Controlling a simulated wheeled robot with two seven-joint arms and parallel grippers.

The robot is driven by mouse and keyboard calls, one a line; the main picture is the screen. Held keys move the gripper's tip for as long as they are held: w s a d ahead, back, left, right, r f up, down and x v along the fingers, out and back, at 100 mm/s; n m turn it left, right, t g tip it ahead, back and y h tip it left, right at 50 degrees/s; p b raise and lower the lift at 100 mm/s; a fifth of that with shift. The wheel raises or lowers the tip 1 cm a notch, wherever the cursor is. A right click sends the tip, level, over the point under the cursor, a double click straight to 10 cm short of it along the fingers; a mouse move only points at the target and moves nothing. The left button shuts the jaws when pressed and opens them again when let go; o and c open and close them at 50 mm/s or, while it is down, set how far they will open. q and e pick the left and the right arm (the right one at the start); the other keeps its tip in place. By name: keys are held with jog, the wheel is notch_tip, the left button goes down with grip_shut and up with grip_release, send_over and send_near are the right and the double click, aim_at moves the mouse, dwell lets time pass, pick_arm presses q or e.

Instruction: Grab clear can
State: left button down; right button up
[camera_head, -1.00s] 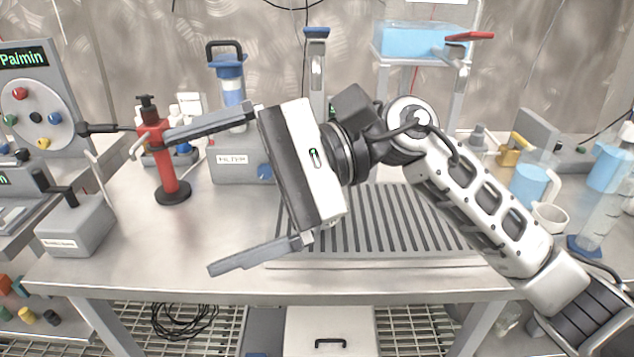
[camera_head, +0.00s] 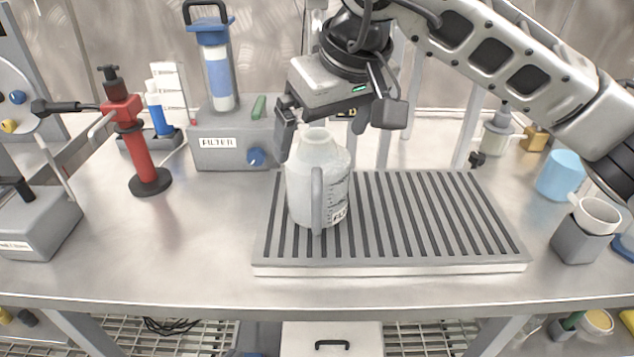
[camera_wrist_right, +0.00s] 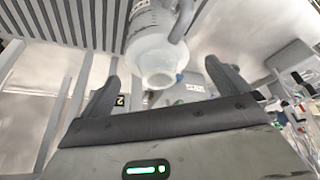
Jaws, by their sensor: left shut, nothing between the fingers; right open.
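A clear, cloudy can (camera_head: 318,190) with a handle, a narrow neck and a partly visible label stands upright on the grooved rack (camera_head: 450,225). My right gripper (camera_head: 320,140) is open above it, one finger to each side of the neck. In the right wrist view the can's round mouth (camera_wrist_right: 158,72) faces the camera, in line with the gap between the open fingers (camera_wrist_right: 162,78). No contact with the neck can be made out. My left gripper is not in view.
A FILTER box (camera_head: 228,150) with a blue-topped cylinder stands behind left. A red pump (camera_head: 140,155) stands on the left. A blue cup (camera_head: 561,174) and a white mug on a grey block (camera_head: 580,240) are at the right. The front table strip is clear.

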aim_at(316, 160)
jog(key=x, duration=0.7)
jog(key=shift+w+d+f, duration=0.1)
jog(key=shift+w, duration=0.15)
jog(key=c, duration=1.1)
jog(key=shift+o, duration=0.2)
